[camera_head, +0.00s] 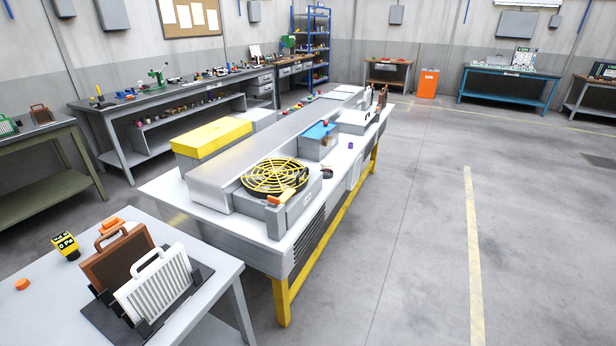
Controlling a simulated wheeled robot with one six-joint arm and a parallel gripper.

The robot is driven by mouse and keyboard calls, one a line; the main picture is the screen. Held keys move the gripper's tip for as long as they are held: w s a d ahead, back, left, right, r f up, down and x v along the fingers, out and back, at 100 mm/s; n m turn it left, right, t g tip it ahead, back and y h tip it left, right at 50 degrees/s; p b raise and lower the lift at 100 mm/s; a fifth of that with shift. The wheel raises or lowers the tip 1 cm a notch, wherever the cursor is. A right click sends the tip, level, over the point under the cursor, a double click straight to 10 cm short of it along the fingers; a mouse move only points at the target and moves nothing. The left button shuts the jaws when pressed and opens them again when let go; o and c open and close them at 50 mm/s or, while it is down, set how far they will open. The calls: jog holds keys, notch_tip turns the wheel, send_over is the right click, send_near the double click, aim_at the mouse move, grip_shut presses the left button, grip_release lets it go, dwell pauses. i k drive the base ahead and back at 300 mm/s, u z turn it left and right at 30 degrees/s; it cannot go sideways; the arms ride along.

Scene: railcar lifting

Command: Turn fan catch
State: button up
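A fan unit with a round yellow guard (272,174) sits on the near end of the long grey railcar unit (255,150). At the guard's front edge is a small yellow and orange piece (280,198), which may be the fan catch; it is too small to tell its exact position. A dark part (303,178) stands at the guard's right edge. My gripper and arm do not show in this view.
A near-left table (200,240) holds a black rack (105,325) with a brown and a white handled panel (158,285), and a yellow meter (66,246). The railcar unit rests on yellow legs (283,300). Open floor (420,230) lies to the right. Workbenches line the walls.

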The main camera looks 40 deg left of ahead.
aim_at(273, 202)
jog(key=i, duration=0.75)
jog(key=u, duration=2.65)
jog(key=i, duration=1)
